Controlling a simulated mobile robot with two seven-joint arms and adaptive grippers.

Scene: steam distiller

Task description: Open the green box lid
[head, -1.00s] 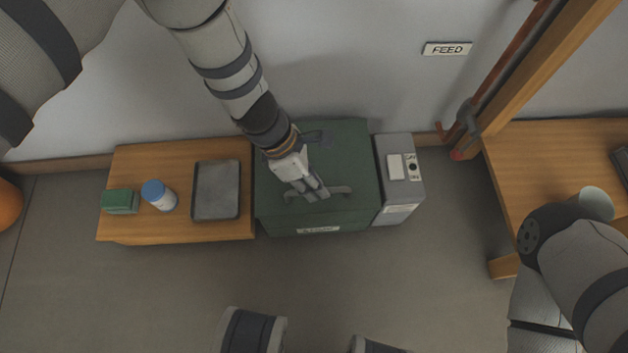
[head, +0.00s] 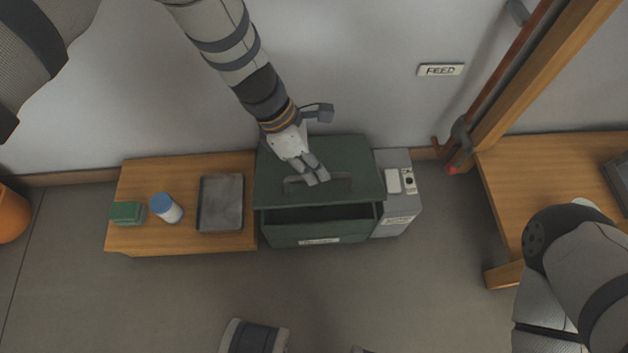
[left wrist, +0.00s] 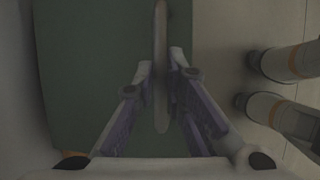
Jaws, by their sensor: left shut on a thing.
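The green box (head: 320,231) stands against the wall, with a label on its front. Its lid (head: 352,160) is raised at the front edge, and a dark gap shows between the lid and the front wall. A grey bar handle (head: 340,182) sits on top of the lid. My left gripper (head: 318,178) is shut on the handle from above. In the left wrist view the handle (left wrist: 161,60) runs between the two fingers (left wrist: 160,75), with the green lid (left wrist: 95,70) behind. The inside of the box is too dark to make out. My right gripper is not in view.
A low wooden table to the left holds a grey tray (head: 203,211), a blue-capped bottle (head: 165,207) and a small green block (head: 127,212). A grey switch box (head: 398,215) stands close on the right. A wooden bench (head: 530,160) is farther right. The floor in front is clear.

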